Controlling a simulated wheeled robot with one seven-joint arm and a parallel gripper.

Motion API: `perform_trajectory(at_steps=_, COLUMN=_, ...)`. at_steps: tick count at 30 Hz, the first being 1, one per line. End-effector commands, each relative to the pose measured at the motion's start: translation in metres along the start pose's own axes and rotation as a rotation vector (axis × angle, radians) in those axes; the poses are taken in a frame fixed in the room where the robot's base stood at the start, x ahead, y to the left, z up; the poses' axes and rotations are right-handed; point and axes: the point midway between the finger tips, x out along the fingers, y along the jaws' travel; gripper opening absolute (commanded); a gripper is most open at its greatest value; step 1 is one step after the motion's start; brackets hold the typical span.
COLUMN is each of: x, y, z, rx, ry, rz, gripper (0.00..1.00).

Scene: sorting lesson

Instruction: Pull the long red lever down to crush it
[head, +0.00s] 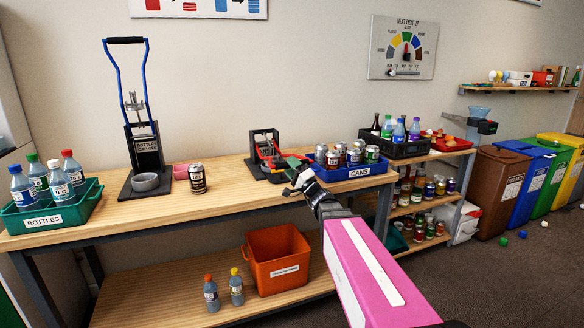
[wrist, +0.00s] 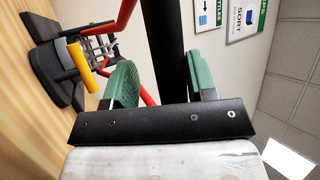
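The can crusher (head: 262,158) stands on the wooden bench, black with a red lever (head: 267,153). In the wrist view the red lever (wrist: 126,14) shows as two red bars beside a thick black bar (wrist: 168,45), which looks like its grip. My gripper (head: 291,163) is at the lever's near end. In the wrist view its green fingers (wrist: 158,80) are apart, one on each side of the black bar, with a gap showing at the left finger. A yellow cylinder (wrist: 82,60) shows by the crusher. Whether a can sits inside is unclear.
A blue CANS tray (head: 352,172) stands right of the crusher, close to my gripper. The tall blue-handled bottle crusher (head: 145,150) and green BOTTLES crate (head: 50,216) are further left.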

Motion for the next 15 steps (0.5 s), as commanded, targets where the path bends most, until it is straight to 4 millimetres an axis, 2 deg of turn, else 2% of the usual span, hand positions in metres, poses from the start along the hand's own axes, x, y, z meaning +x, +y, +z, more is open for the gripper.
perform_trajectory(at_steps=9, x=-0.002, y=-0.003, z=0.000, rx=-0.001, ry=0.001, rz=-0.006, gripper=0.54)
perform_trajectory(at_steps=15, x=-0.025, y=-0.004, z=0.001, rx=-0.001, ry=0.002, rz=-0.005, gripper=0.54)
